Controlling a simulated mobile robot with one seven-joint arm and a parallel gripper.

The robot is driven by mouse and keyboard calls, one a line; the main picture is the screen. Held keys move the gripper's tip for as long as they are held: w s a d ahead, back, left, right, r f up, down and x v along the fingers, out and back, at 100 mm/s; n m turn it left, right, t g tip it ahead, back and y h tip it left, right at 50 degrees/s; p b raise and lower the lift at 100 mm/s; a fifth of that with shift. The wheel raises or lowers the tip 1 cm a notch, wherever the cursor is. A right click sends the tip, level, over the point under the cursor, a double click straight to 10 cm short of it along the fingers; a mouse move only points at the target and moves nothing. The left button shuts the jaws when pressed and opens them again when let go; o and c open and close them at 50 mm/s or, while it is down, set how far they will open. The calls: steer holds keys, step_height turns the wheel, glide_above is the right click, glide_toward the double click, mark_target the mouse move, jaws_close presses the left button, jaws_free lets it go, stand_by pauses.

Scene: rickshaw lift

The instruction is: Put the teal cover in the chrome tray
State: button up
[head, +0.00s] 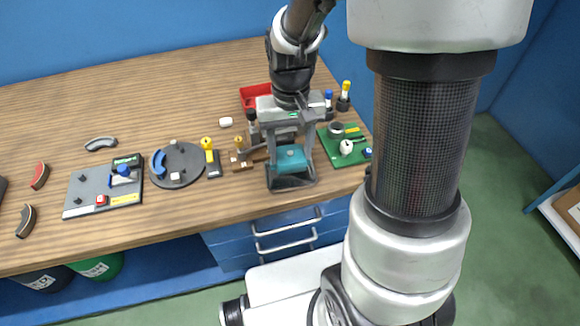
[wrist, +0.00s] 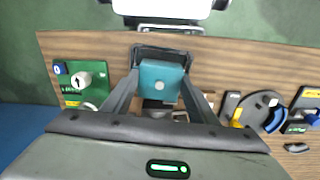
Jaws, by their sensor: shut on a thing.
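The teal cover (head: 291,159) is a boxy block between the two grey fingers of my gripper (head: 292,167), near the front edge of the table. In the wrist view the teal cover (wrist: 160,82) sits between the fingers (wrist: 161,74), with a small pale spot on its face. My gripper is shut on it. A dark, shiny-rimmed tray (head: 292,183), which looks like the chrome tray, lies directly below the cover. Its rim (wrist: 162,49) shows past the cover in the wrist view. The fingers and cover hide much of the tray; I cannot tell whether the cover touches it.
A green board (head: 343,146) with fittings stands close on the right. A red bin (head: 254,95) is behind my gripper. A yellow-topped post (head: 207,146), a round grey plate (head: 178,165) and a grey board (head: 103,187) are to the left. Blue drawers (head: 265,240) are below the table edge.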

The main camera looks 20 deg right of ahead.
mark_target(291, 156)
steer(key=shift+f+b, duration=0.35)
steer(key=shift+f, duration=2.1)
steer(key=shift+f, duration=0.15)
steer(key=o, duration=1.1)
